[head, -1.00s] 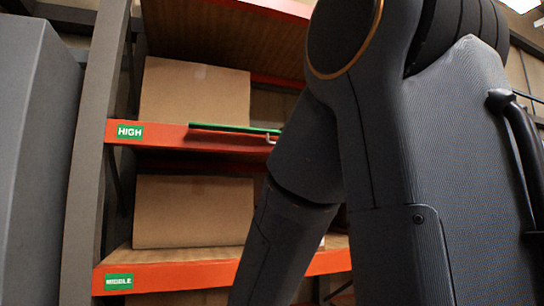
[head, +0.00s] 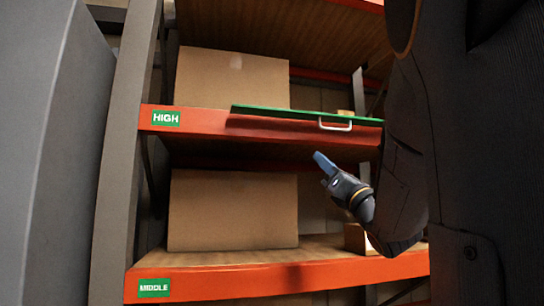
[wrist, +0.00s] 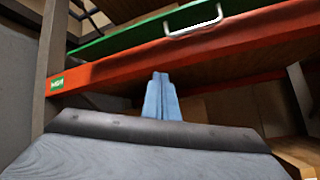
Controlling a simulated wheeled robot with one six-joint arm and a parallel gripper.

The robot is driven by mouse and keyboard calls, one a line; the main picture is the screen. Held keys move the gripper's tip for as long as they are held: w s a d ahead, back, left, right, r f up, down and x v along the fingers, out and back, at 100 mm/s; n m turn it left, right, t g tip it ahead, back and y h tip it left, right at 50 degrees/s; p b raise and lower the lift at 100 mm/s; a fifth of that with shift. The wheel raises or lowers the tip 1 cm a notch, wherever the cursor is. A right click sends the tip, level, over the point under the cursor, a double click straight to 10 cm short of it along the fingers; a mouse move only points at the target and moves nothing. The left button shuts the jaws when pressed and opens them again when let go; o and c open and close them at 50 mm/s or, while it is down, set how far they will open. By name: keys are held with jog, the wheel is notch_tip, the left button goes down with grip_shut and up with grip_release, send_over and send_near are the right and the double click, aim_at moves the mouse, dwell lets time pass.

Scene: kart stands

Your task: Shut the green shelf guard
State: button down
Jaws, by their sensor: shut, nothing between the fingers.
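The green shelf guard (head: 275,111) is a long thin panel at the front of the HIGH shelf (head: 205,125). It is seen nearly edge-on and juts out over the orange beam, with a shadow below it. Its pale handle (head: 335,125) is on the front edge. The guard (wrist: 130,38) and handle (wrist: 193,22) also show at the top of the wrist view. My gripper (head: 321,160) is below the handle, apart from the guard, in front of the gap under the HIGH beam. Its blue fingers (wrist: 160,85) are shut and empty, pointing at the shelving.
Cardboard boxes stand on the HIGH shelf (head: 230,78) and the MIDDLE shelf (head: 232,210). A grey upright (head: 122,160) and a large grey block (head: 45,170) are at the left. The space between the shelves beside my gripper looks open.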

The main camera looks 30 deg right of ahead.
jog(key=shift+h, duration=0.3)
jog(key=p+x, duration=0.1)
jog(key=x, duration=0.2)
jog(key=p+x, duration=0.2)
jog(key=x, duration=0.1)
jog(key=p+x, duration=0.2)
jog(key=x, duration=0.1)
jog(key=shift+d+r, duration=0.2)
jog(key=shift+d, duration=0.1)
jog(key=s, duration=0.1)
jog(key=s+r+p, duration=0.1)
jog(key=s+d+p, duration=0.1)
jog(key=shift+s+r, duration=0.2)
jog(key=shift+r, duration=0.1)
jog(key=shift+a, duration=0.15)
